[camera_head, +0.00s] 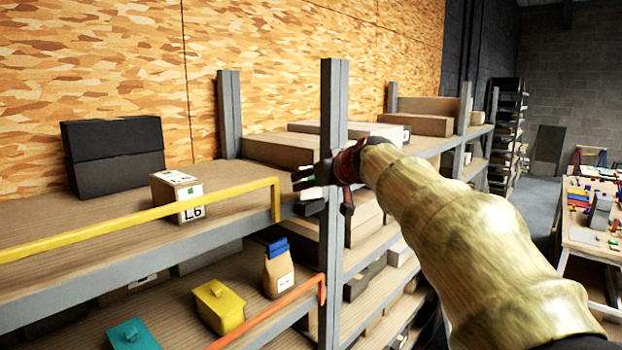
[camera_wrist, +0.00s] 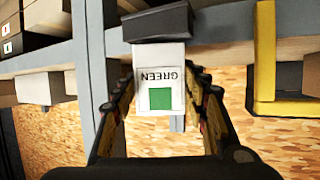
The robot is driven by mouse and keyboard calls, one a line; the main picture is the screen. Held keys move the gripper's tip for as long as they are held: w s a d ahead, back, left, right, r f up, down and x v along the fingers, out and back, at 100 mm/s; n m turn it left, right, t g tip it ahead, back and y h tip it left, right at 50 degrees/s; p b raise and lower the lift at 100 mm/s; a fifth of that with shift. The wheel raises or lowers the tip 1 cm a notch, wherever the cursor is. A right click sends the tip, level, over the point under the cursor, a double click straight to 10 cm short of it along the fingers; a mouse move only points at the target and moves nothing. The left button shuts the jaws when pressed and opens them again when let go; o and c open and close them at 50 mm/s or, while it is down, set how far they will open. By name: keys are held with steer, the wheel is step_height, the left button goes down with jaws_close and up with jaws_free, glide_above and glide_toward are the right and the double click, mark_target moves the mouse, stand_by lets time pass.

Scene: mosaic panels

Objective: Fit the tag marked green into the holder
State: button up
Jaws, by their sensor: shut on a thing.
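The tag (camera_wrist: 158,75) is a white card with a green square and the word GREEN, upside down in the wrist view. My gripper (camera_wrist: 162,85) is shut on it, one finger along each side. A dark block (camera_wrist: 160,25), which looks like the holder, lies directly beyond the tag's far edge. I cannot tell whether the tag is inside it or only touching. In the head view my gripper (camera_head: 322,185) is by the grey shelf post, with a sliver of the white tag (camera_head: 311,193) showing above the dark block (camera_head: 309,207) at the shelf edge.
A grey upright post (camera_head: 333,110) stands close behind my gripper. A yellow rail (camera_head: 150,217) runs along the shelf front at left. A box marked L6 (camera_head: 178,195) and a black box (camera_head: 113,155) stand on that shelf. A yellow container (camera_head: 218,306) sits below.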

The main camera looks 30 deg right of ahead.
steer(key=shift+s+f, duration=0.1)
steer(key=o, duration=0.9)
steer(key=shift+c, duration=0.2)
steer(key=shift+o, duration=0.3)
steer(key=shift+r+b, duration=0.4)
steer(key=shift+b, duration=0.05)
steer(key=v, duration=1.2)
steer(key=shift+a, duration=0.1)
